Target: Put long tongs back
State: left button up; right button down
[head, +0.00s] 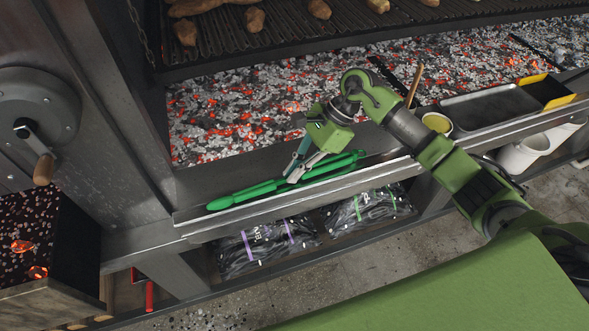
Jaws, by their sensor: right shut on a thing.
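The long tongs (245,195) are bright green and lie along the metal shelf (192,213) at the front of the grill, or just above it; I cannot tell whether they touch it. My right gripper (295,175) reaches down from the right and is shut on the tongs near their middle. Its fingers hide a small part of them. The tongs' narrow end points left and their wider end lies to the right of my fingers. My left gripper is not in view.
Glowing coals (270,90) lie right behind the shelf, under a grate (290,30) with food. A cup (437,122) with yellow contents and a dark tray (490,105) stand to the right. Bagged charcoal (262,245) sits below. A crank (43,165) is at left.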

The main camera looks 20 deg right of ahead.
jog(key=c, duration=1.9)
grip_release()
jog(key=o, duration=0.7)
jog(key=o, duration=0.4)
jog(key=shift+r, duration=0.1)
jog(key=p+v, duration=0.1)
jog(key=v, duration=0.8)
